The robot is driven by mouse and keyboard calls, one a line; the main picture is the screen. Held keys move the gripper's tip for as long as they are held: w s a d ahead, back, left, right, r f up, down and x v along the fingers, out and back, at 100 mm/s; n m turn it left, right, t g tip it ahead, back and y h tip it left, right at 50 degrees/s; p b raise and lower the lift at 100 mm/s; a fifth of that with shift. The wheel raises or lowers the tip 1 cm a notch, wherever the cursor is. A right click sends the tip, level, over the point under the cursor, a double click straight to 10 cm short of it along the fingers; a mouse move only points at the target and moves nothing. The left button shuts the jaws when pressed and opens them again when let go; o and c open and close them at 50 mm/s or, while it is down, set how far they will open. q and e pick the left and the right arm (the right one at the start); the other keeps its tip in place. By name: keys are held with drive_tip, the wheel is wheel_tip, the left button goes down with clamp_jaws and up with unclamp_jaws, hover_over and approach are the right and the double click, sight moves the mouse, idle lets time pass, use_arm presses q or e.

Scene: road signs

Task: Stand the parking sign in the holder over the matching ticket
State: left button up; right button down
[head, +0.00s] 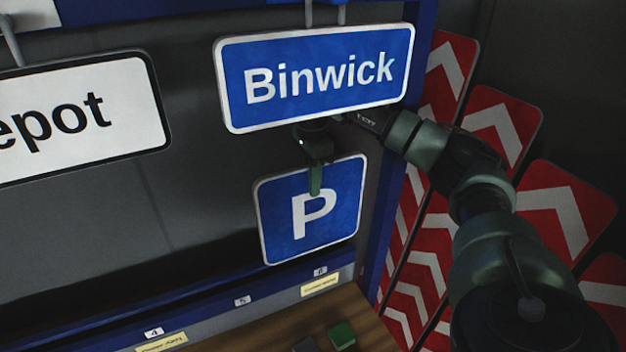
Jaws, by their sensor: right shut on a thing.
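The parking sign (285,222) is a blue square with a white P and a white border. It hangs slightly tilted below the Binwick sign. My right gripper (315,186) is shut on its top edge, one finger in front of its face. The blue holder rail (285,297) runs below the sign and carries the numbers 4, 5 and 6. One pale yellow ticket (320,284) is under number 6, and another ticket (162,342) is under number 4. The ticket print is too small to read surely. The sign's lower edge is above the rail, apart from it in the picture. My left gripper is out of view.
The blue Binwick sign (318,78) hangs just above my right gripper and partly hides my wrist. A white sign ending in "epot" (70,118) hangs at left. Red-and-white chevron signs (565,205) stand at right. A green block (342,335) lies on the wooden surface below.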

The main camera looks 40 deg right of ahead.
drive_tip(key=shift+s+d+f, duration=0.2)
drive_tip(key=shift+d+f, duration=0.05)
drive_tip(key=shift+w+a, duration=0.1)
drive_tip(key=shift+a, duration=0.05)
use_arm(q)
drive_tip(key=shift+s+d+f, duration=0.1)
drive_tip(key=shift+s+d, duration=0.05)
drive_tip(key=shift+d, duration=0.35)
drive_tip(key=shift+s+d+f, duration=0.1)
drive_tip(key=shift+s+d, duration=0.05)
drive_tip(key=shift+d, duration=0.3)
use_arm(e)
drive_tip(key=shift+f, duration=0.1)
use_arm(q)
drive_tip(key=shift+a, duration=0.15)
